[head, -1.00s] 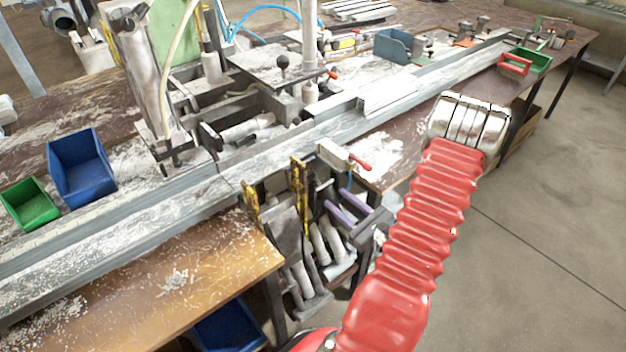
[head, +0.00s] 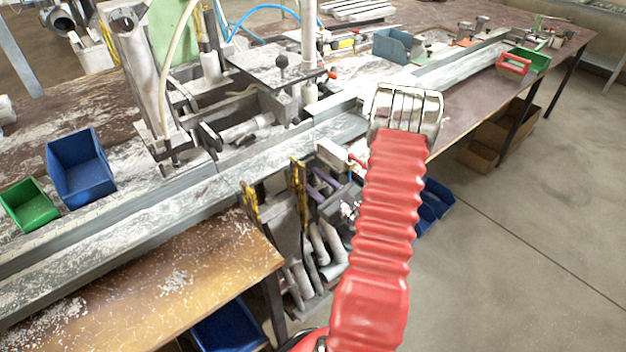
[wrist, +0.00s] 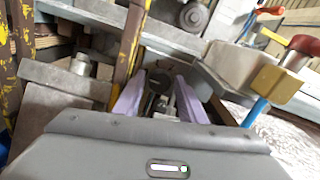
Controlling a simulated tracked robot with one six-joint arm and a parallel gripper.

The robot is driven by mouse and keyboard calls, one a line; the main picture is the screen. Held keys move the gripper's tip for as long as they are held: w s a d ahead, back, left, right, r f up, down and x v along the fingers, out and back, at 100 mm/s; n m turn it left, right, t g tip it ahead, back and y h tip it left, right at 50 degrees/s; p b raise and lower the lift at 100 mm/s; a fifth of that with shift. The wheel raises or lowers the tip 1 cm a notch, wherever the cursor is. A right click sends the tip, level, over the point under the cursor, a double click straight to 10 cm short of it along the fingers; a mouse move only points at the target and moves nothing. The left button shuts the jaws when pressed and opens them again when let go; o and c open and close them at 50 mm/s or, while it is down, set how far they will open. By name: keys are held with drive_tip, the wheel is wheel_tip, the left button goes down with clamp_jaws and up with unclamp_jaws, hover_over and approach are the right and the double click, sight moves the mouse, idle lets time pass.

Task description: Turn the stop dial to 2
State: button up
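My gripper (head: 318,184) is below the front edge of the bench, beside the yellow clamp handles. Its two lavender fingers show in the wrist view (wrist: 160,84), apart from each other, with no object clearly held between them. I cannot make out a dial with numbers in either view. A dark round part (wrist: 158,80) shows beyond and between the fingers; I cannot tell what it is. A grey round knob-like part (wrist: 193,15) shows farther up in the wrist view; its markings, if any, are too small to read.
Yellow clamp handles (head: 298,188) stand close left of my gripper. A pale box (head: 332,155) with a red lever is just above it. A yellow block (wrist: 275,85) with a blue tube is at right in the wrist view. Grey pipes (head: 318,243) hang below. Open floor lies right.

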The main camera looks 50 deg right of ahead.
drive_tip(key=shift+w, duration=0.2)
drive_tip(key=shift+c, duration=0.6)
drive_tip(key=c, duration=0.6)
drive_tip(key=shift+c, duration=0.2)
